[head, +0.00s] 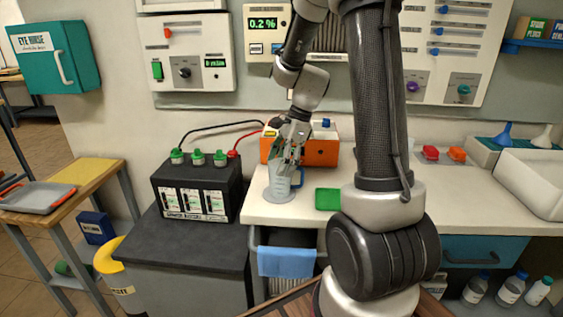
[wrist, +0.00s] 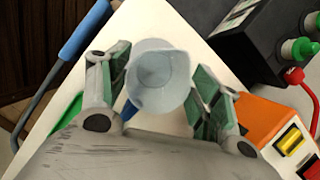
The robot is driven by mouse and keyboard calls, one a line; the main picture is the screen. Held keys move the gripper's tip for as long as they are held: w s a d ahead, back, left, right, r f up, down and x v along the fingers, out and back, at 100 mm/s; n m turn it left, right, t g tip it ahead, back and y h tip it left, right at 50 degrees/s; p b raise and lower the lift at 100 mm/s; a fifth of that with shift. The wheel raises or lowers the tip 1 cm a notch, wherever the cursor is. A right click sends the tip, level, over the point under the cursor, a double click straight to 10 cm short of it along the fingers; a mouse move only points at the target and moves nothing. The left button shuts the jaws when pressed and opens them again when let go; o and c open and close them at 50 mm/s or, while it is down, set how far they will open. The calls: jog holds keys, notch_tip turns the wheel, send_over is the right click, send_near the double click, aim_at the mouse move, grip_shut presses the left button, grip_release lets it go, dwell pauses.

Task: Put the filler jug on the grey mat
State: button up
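The filler jug (head: 279,184), pale and translucent with a blue handle, stands upright on the white counter below my gripper. My gripper (head: 290,151) points down at the jug's top. In the wrist view, the jug (wrist: 158,75) shows from above between the two green-padded fingers (wrist: 160,92). The fingers are apart, one on each side of the jug, with a narrow gap visible on the right. A grey edge shows around the jug's foot in the head view; I cannot tell whether it is the grey mat or the jug's base.
An orange box (head: 318,152) stands just behind the jug. A black battery (head: 198,187) with green caps stands to the left on a dark cabinet. A green pad (head: 328,199) lies to the right. A blue cloth (head: 287,262) hangs at the counter's front.

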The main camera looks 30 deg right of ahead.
jog(key=shift+o, duration=0.8)
jog(key=shift+r, duration=0.1)
jog(key=w+v, duration=0.1)
jog(key=v, duration=1)
jog(key=s+a+r+n+t+h, duration=0.1)
jog(key=s+r+n+h, duration=0.1)
jog(key=s+n, duration=0.7)
jog(key=s+a+r+n+t+h, duration=0.2)
jog(key=s+n, duration=0.8)
jog(key=s, duration=0.2)
jog(key=shift+s+a+r+n+t, duration=0.25)
jog(key=shift+s+n+t, duration=0.05)
jog(key=shift+s, duration=0.05)
